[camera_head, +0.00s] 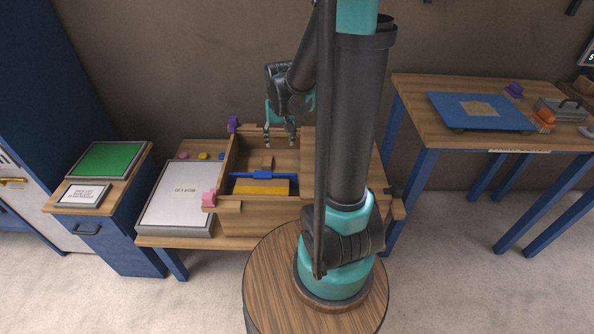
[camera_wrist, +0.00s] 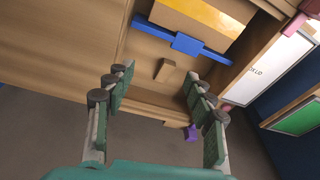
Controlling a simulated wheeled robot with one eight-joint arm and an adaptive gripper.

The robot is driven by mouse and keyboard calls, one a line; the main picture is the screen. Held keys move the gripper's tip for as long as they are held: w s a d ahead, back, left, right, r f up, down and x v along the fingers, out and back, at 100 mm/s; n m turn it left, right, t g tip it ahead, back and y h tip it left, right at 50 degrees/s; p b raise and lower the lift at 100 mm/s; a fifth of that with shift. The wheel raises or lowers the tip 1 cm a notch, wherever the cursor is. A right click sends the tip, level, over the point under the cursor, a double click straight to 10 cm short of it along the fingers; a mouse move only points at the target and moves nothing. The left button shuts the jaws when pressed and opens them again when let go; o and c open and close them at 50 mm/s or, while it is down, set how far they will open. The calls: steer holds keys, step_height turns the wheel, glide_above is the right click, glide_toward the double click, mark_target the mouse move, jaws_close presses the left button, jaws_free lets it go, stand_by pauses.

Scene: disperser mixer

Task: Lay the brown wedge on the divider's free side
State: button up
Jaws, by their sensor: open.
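The brown wedge (camera_head: 267,162) is a small wooden piece inside the wooden box, on the far side of the blue divider (camera_head: 262,175). A yellow block (camera_head: 262,188) fills much of the near side. In the wrist view the wedge (camera_wrist: 165,69) lies close to the divider's blue middle (camera_wrist: 186,43), with the yellow block (camera_wrist: 215,17) beyond it. My gripper (camera_head: 279,143) is open and empty above the far part of the box. In the wrist view its fingers (camera_wrist: 158,82) are spread on either side of the wedge, apart from it.
Box walls enclose the compartment, with a pink clamp (camera_head: 209,198) and a purple clamp (camera_head: 233,124) on its left corners. A white-topped case (camera_head: 181,190) stands at left. A side table (camera_head: 420,120) with a blue board (camera_head: 480,110) stands at right.

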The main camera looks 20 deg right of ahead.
steer(key=s+d+n+t, duration=0.1)
steer(key=s+t, duration=0.1)
steer(key=s, duration=1.3)
steer(key=shift+s+d+f+n, duration=0.2)
steer(key=shift+f+n, duration=0.15)
steer(key=shift+n, duration=0.05)
